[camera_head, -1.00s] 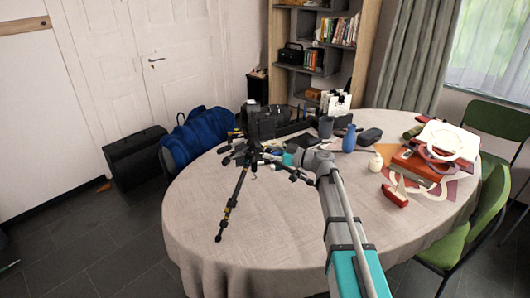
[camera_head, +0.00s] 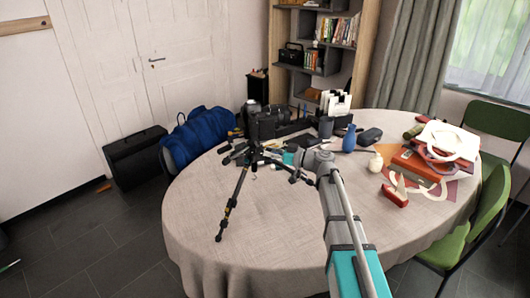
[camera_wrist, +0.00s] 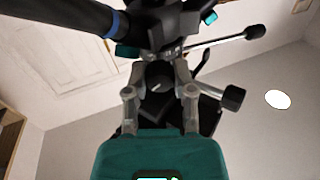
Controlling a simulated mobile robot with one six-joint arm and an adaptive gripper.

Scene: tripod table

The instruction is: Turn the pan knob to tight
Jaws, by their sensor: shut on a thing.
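A black tripod (camera_head: 237,202) stands on the round table, with a black camera (camera_head: 262,124) at the top. My gripper (camera_wrist: 158,72) reaches the tripod head from the right side in the head view. In the wrist view its two grey fingers are closed on either side of a round black knob (camera_wrist: 158,77) with a pale line across its face. The line is slanted. Another black knob on a stem (camera_wrist: 234,97) sticks out to the right of the fingers. In the head view the gripped knob is too small to make out.
The table (camera_head: 270,235) has free room at the front. A blue vase (camera_head: 349,138), a cream jar (camera_head: 375,162) and a red stapler-like thing (camera_head: 395,196) are on the right. A long black handle (camera_wrist: 60,25) crosses the wrist view's upper left.

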